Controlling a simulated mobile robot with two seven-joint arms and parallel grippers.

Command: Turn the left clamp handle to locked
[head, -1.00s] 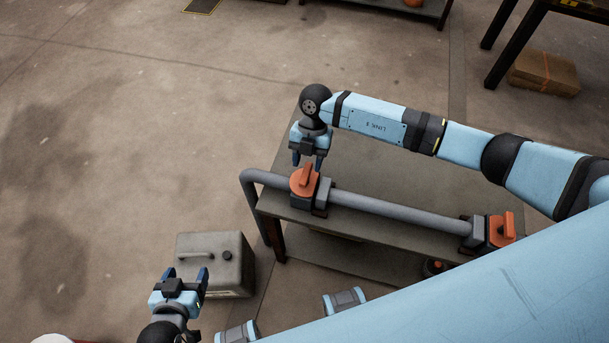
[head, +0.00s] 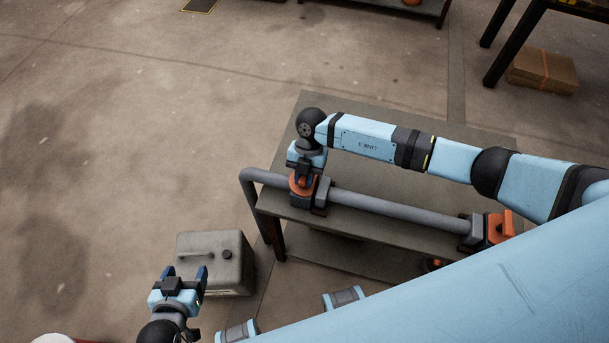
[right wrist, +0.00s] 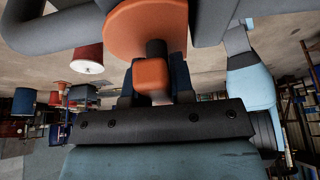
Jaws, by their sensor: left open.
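The left clamp (head: 321,193) sits at the left end of the grey pipe on the table. Its orange handle (head: 301,189) is mostly hidden by my right gripper in the head view. My right gripper (head: 303,177) points down over it. In the right wrist view the orange handle (right wrist: 152,78) stands between the dark blue fingers, one on each side; whether they touch it is unclear. The right clamp's orange handle (head: 506,222) is at the pipe's other end. My left gripper (head: 187,271) is open and empty at the lower left, away from the table.
The grey pipe (head: 400,212) runs along the table (head: 390,180) and bends down at its left end. A grey canister (head: 228,255) stands on the floor beside my left gripper. A cardboard box (head: 542,72) lies at the upper right. The floor at left is clear.

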